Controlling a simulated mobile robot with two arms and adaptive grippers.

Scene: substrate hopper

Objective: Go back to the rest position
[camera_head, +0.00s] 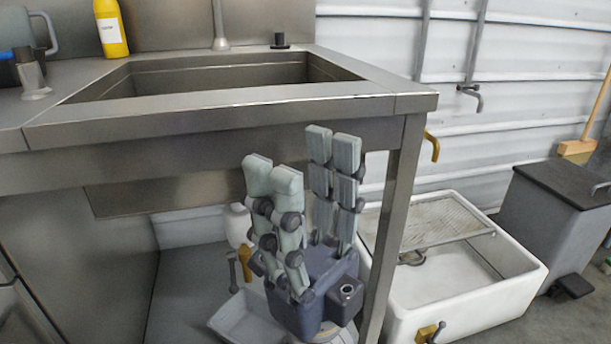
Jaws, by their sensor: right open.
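My right gripper (303,158) is in front of the steel sink unit, low in the view, with its fingers pointing up. Its fingers stand apart with nothing between them, so it is open and empty. The fingertips are in front of the unit's front panel and right leg, below the counter's front edge. I cannot tell the exact gap to the steel. My left gripper is not in view.
The steel counter (150,116) holds a sink basin (215,75), a yellow bottle (111,30) and a grey jug (40,35). A white floor basin (455,298) with a wire rack (430,222) stands right. A grey bin (548,225) stands beyond.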

